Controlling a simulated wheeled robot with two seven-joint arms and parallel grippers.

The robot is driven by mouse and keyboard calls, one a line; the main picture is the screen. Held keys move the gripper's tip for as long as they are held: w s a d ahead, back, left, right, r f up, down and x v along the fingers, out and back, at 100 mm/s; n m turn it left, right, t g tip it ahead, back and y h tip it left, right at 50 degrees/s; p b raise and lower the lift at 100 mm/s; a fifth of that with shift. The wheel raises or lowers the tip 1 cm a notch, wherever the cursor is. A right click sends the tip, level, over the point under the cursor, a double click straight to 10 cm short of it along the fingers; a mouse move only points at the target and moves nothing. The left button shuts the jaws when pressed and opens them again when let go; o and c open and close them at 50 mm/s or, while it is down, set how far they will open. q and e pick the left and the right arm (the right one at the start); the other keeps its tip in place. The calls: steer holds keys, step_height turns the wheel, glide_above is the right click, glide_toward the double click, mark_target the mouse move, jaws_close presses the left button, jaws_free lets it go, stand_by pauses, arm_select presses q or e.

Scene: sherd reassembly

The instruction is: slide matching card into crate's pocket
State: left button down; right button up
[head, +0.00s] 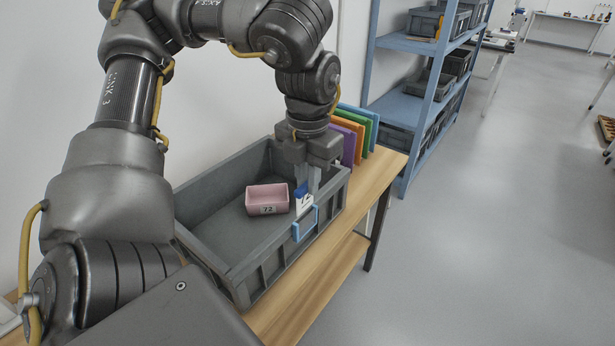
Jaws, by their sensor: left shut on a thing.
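My left gripper (307,184) points down over the right side of the grey crate (210,250). It is shut on a small white card (304,204) with a blue patch at its top and dark print partly hidden by the fingers. The card is upright at the crate's near long wall, just above a light-blue-framed pocket (296,234) on that wall's outside. I cannot tell whether its lower edge is inside the pocket. My right gripper is out of view.
The crate stands on a wooden table (385,176) against a white wall. Purple, green, orange and blue panels (368,132) stand behind the crate. A blue shelf rack (425,85) with grey bins is beyond, and open floor lies to the right.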

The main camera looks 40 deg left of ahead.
mark_target(308, 215)
arm_select(q)
steer(key=shift+f, duration=0.15)
steer(key=shift+f+b, duration=0.65)
steer(key=shift+f, duration=0.45)
steer(key=shift+f, duration=0.1)
steer(key=shift+f+b, duration=0.3)
steer(key=shift+f, duration=0.45)
steer(key=shift+f, duration=0.15)
steer(key=shift+f+b, duration=0.7)
steer(key=shift+f, duration=0.4)
steer(key=c, duration=1.3)
jaws_free()
steer(key=shift+c, duration=0.2)
